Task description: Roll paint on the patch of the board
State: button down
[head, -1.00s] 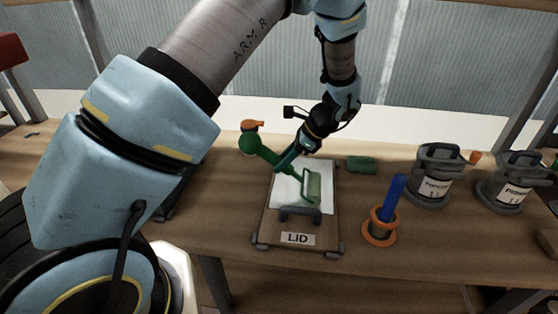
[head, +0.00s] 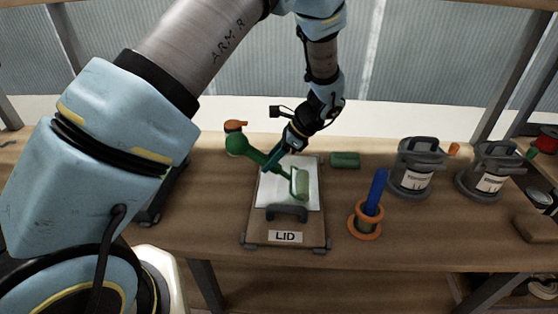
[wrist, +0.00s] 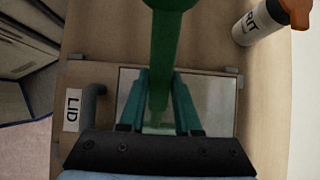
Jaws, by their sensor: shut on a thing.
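My gripper (head: 280,156) is shut on the green handle of a paint roller (head: 264,158), which tilts up to the left. The roller's green head (head: 301,184) is over the right part of the white patch (head: 268,194) and appears to rest on it. The patch lies on a brown board (head: 258,229) with a dark handle and a "LID" label. In the wrist view, the teal fingers (wrist: 160,108) clasp the green handle (wrist: 163,40) above the patch (wrist: 217,98); the roller head is largely hidden there. I cannot tell how much paint is on the patch.
A blue-handled tool stands in an orange ring (head: 364,226) right of the board. A green block (head: 345,160) lies behind it. Two grey labelled cans (head: 416,167) (head: 490,169) stand farther right. A white bottle with an orange top (wrist: 257,24) stands behind the board.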

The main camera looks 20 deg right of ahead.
aim_at(227, 143)
jog(key=shift+w+a, duration=0.4)
jog(key=shift+a, duration=0.35)
jog(key=shift+a, duration=0.1)
jog(key=shift+w+a+f, duration=0.1)
jog(key=shift+w+a, duration=0.3)
jog(key=shift+a, duration=0.3)
jog(key=shift+w+a+r, duration=0.1)
jog(key=shift+w+a, duration=0.25)
jog(key=shift+a, duration=0.3)
jog(key=shift+w+a+f, duration=0.1)
jog(key=shift+w+a, duration=0.3)
jog(key=shift+a, duration=0.3)
jog(key=w+a, duration=0.1)
jog(key=a, duration=0.1)
jog(key=w+a, duration=0.1)
jog(key=a, duration=0.1)
jog(key=shift+w, duration=0.15)
notch_tip(227, 143, up, 6)
jog(key=p, duration=0.4)
jog(key=shift+f, duration=0.25)
jog(key=shift+r, duration=1.35)
